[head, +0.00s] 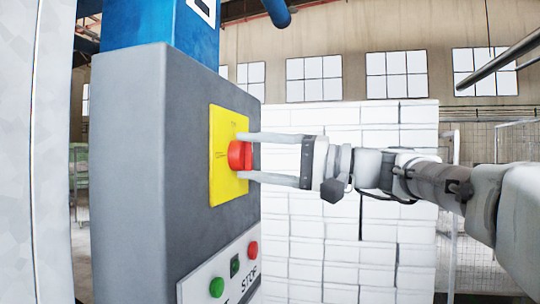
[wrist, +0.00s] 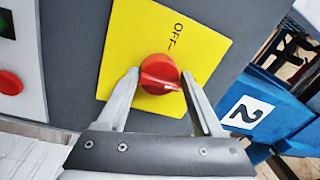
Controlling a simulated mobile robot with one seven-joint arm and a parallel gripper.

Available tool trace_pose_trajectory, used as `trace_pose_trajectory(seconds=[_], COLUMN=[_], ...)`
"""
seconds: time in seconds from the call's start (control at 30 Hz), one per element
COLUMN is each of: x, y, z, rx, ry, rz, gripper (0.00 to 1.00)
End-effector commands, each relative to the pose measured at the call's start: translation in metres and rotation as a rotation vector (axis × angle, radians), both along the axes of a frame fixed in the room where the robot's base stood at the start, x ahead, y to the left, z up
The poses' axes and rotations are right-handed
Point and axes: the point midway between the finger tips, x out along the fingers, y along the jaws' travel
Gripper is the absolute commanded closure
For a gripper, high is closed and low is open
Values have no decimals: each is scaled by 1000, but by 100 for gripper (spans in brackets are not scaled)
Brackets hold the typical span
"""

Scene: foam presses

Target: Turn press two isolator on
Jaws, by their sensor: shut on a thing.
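The isolator is a red rotary knob (head: 236,155) on a yellow plate (head: 222,185) on the side of a grey control box (head: 150,170). In the wrist view the knob (wrist: 160,72) has a raised ridge running roughly left to right, and the plate reads OFF above it. My gripper (head: 246,157) reaches in from the right, one finger above the knob and one below. In the wrist view its fingers (wrist: 160,78) flank the knob left and right, shut on it. The ON marking is not readable.
Below the plate, a white panel (head: 232,270) carries a green button (head: 216,287), a red button (head: 253,249) and a small dark green item. A blue column rises above the box, with a "2" label (wrist: 247,111) in the wrist view. White blocks (head: 350,230) stand behind my arm.

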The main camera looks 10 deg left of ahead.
Motion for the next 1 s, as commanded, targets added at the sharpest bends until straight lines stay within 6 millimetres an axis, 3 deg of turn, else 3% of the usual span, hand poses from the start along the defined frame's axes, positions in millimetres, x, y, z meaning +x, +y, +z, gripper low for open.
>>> trace_pose_trajectory(seconds=[0.73, 0.77, 0.9, 1.0], x=[0, 0, 0, 0], y=[0, 0, 0, 0], z=[-5, -5, -4, -3], rx=[-1, -1, 1, 2], ry=[93, 93, 91, 90], rz=[2, 2, 2, 2], gripper=[88, 29, 6, 6])
